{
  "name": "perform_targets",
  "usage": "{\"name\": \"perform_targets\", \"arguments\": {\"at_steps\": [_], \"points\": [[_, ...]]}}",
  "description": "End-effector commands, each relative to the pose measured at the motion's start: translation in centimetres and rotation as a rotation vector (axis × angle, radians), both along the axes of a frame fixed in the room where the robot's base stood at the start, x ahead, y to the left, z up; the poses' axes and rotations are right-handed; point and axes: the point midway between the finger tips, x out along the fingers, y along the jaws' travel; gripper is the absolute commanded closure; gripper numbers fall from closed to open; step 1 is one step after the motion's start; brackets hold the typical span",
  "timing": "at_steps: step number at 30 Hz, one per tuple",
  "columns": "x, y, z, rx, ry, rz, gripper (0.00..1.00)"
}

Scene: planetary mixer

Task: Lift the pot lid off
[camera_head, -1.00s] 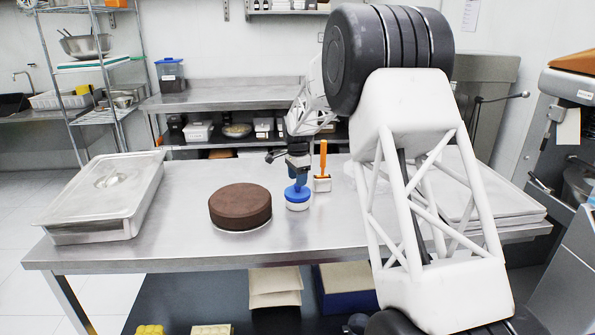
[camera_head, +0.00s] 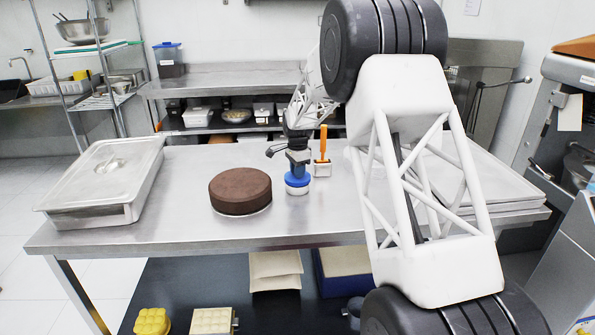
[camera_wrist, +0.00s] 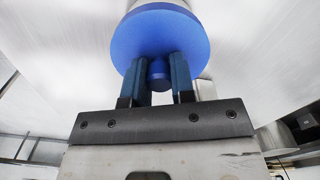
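The pot lid (camera_head: 297,180) is a blue disc with a small blue knob (camera_wrist: 158,70). It sits on a small white pot (camera_head: 297,190) on the steel table, right of the brown cake. My gripper (camera_head: 298,168) points down directly above the lid. In the wrist view, the two blue fingers of my gripper (camera_wrist: 159,72) stand on either side of the knob, very close to it. Whether they press on it cannot be told. The lid (camera_wrist: 160,35) fills the top of that view and hides most of the pot.
A round brown cake (camera_head: 240,190) stands left of the pot. An orange-handled tool (camera_head: 322,160) stands close on the right. A lidded steel pan (camera_head: 95,190) is at the table's left end, a flat tray (camera_head: 500,190) at the right. The table (camera_head: 190,215) is clear between pan and cake.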

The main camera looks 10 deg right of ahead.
Motion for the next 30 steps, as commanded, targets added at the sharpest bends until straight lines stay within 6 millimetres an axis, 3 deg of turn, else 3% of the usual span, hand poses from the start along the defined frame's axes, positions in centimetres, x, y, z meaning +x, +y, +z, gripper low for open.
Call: {"name": "perform_targets", "arguments": {"at_steps": [2, 3, 8, 30], "points": [[0.0, 0.0, 0.0, 0.0, 0.0, 0.0, 0.96], [0.0, 0.0, 0.0, 0.0, 0.0, 0.0, 0.78], [0.0, 0.0, 0.0, 0.0, 0.0, 0.0, 1.0], [0.0, 0.0, 1.5, 0.0, -0.001, 0.0, 1.0]]}}
